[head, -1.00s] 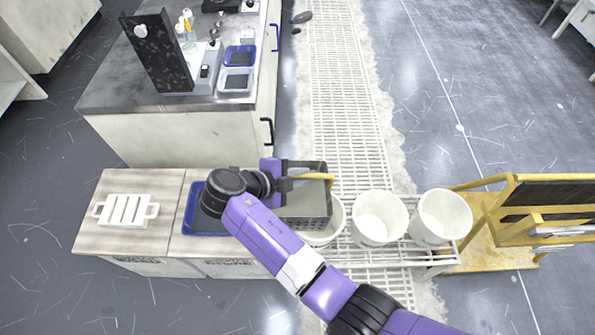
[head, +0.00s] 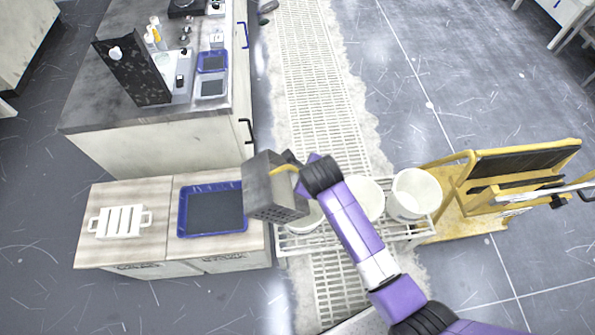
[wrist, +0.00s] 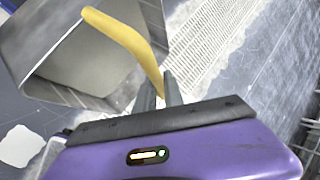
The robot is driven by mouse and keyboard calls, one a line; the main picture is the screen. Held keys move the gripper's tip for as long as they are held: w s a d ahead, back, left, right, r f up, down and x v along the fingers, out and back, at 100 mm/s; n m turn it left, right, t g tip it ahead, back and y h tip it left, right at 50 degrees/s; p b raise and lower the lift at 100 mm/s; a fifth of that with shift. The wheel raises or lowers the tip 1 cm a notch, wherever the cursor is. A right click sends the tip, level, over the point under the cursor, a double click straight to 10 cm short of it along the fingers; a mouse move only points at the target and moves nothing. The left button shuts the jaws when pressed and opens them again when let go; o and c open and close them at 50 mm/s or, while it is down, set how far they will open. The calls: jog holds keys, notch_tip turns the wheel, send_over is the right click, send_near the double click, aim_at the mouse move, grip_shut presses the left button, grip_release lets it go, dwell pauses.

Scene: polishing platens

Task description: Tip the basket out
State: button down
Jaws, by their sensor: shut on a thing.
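The basket is a grey metal box (head: 262,192) with small holes low on its side and a yellow handle (head: 284,169). In the head view it hangs tilted over the right edge of the low cabinet and the leftmost white bucket (head: 306,222). My gripper (wrist: 160,97) is shut on the yellow handle, which shows large in the wrist view (wrist: 128,42). The wrist view shows part of the basket's grey inside (wrist: 95,60), with no contents seen there. In the head view my arm hides part of the buckets.
A blue-rimmed tray (head: 183,212) and a white slotted rack (head: 121,221) lie on the low cabinet. Two more white buckets (head: 414,194) stand to the right on a wire stand. A yellow cart (head: 452,205) is at the right. A taller counter (head: 90,110) stands behind the cabinet.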

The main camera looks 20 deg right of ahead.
jog(key=f+y+b, duration=0.1)
jog(key=d+f+b, duration=0.1)
jog(key=d+f+t+y+b, duration=0.1)
jog(key=b, duration=0.1)
jog(key=shift+s+d+m+y, duration=0.15)
jog(key=shift+s+m+y, duration=0.15)
jog(key=shift+m, duration=0.1)
jog(key=shift+s+d+f+m+t+y+b, duration=0.15)
jog(key=shift+d+f+y+b, duration=0.2)
jog(key=shift+f+b, duration=0.2)
jog(key=shift+d+f+m+t+y+b, duration=0.1)
jog(key=shift+d+f+t+y+b, duration=0.15)
jog(key=shift+f+y+b, duration=0.25)
jog(key=shift+s+d+f+m+t+y+b, duration=0.15)
jog(key=shift+d+f+y+b, duration=0.25)
jog(key=shift+f, duration=0.2)
jog(key=shift+r, duration=0.15)
dwell(0.5)
